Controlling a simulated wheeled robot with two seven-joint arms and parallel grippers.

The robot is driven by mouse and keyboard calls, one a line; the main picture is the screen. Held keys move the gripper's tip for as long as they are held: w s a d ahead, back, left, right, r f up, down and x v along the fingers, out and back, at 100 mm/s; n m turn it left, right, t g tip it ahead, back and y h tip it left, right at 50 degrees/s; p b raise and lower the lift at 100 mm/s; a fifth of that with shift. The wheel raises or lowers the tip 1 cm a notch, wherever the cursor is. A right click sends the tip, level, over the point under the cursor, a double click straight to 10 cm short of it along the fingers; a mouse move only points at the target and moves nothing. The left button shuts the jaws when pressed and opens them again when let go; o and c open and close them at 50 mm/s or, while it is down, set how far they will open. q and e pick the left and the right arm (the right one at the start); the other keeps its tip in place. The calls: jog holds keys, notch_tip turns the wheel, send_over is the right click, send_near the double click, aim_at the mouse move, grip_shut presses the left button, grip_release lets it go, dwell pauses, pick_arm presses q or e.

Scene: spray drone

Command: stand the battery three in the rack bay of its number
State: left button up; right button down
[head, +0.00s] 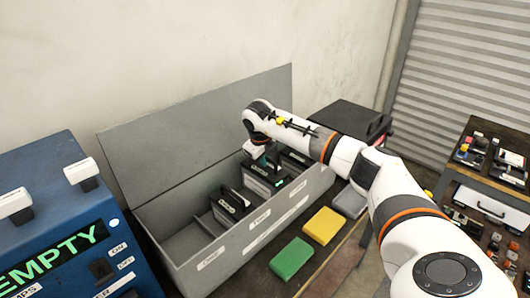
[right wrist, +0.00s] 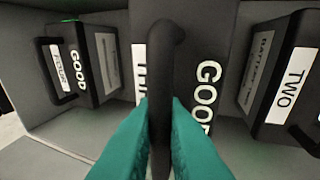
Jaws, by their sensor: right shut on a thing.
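My right gripper (head: 262,160) reaches down into the grey rack and is shut on the black handle of battery three. In the right wrist view its teal fingertips (right wrist: 160,125) pinch the handle (right wrist: 162,70). Behind the handle, battery three (right wrist: 205,45) shows a partly covered label starting "TH" and the word GOOD. It is upright among the bays; I cannot tell if its base touches the floor. Battery four (right wrist: 80,65), marked GOOD, stands on one side and battery two (right wrist: 282,85) on the other. My left gripper is not in view.
The rack (head: 200,272) has an open lid (head: 200,130) behind it and an empty bay at its near left. A green block (head: 291,259), a yellow block (head: 323,226) and a grey block (head: 350,202) lie in front. A blue machine (head: 40,190) reading EMPTY stands left.

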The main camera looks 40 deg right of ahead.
aim_at(264, 168)
jog(key=shift+w+f, duration=0.15)
jog(key=shift+f, duration=0.55)
jog(key=shift+f+p, duration=0.6)
jog(key=shift+f, duration=1.15)
jog(key=c, duration=1.8)
grip_release()
jog(key=shift+f, duration=0.25)
jog(key=o, duration=0.3)
jog(key=shift+s+a+r, duration=0.1)
jog(key=shift+s, duration=0.1)
jog(key=shift+r, duration=0.1)
jog(key=shift+a+r, duration=0.1)
jog(key=shift+r, duration=0.25)
jog(key=b+v, duration=0.3)
jog(key=v, duration=0.8)
jog(key=shift+s, duration=0.15)
